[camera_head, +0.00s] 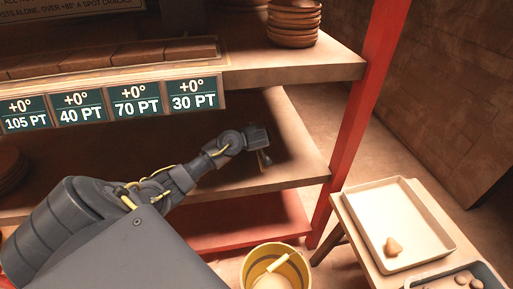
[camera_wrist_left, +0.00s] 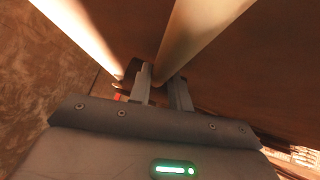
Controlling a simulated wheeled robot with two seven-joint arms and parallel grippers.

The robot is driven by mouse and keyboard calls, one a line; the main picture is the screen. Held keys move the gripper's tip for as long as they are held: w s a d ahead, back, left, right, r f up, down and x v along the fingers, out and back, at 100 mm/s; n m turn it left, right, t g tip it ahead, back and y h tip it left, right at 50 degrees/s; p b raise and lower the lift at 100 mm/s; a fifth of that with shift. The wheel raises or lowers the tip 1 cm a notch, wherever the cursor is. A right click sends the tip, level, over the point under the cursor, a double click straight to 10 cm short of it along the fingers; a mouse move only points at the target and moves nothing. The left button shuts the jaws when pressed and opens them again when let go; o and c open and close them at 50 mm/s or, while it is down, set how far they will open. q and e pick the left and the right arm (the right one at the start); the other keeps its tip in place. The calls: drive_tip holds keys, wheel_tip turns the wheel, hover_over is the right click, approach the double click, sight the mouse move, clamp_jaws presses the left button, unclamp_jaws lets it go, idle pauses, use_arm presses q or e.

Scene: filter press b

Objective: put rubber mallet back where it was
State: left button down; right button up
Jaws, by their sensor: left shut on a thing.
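My left gripper (camera_head: 264,157) reaches in over the middle shelf (camera_head: 285,178) of the rack, near its right end. It is shut on a slim dark thing, which I take to be the rubber mallet (camera_head: 263,168); only a small brown part shows below the fingers. In the left wrist view, the two fingers (camera_wrist_left: 162,88) are close together, with a dark rounded piece (camera_wrist_left: 131,74) beside the left finger. Most of the mallet is hidden or in shadow, and I cannot tell whether it touches the shelf. My right gripper is not in view.
A red post (camera_head: 362,110) stands right of the gripper. A yellow bucket (camera_head: 298,262) is below, and a pale tray (camera_head: 425,235) sits on a table at right.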

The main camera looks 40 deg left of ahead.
use_arm(q)
wheel_tip(320, 180, down, 2)
drive_tip(key=shift+a+f, duration=0.1)
drive_tip(key=shift+f, duration=0.15)
drive_tip(key=c, duration=1.3)
unclamp_jaws()
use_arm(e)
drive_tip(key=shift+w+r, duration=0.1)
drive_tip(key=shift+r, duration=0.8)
use_arm(q)
drive_tip(key=shift+r, duration=0.1)
drive_tip(key=p+v, duration=0.2)
drive_tip(key=v, duration=1)
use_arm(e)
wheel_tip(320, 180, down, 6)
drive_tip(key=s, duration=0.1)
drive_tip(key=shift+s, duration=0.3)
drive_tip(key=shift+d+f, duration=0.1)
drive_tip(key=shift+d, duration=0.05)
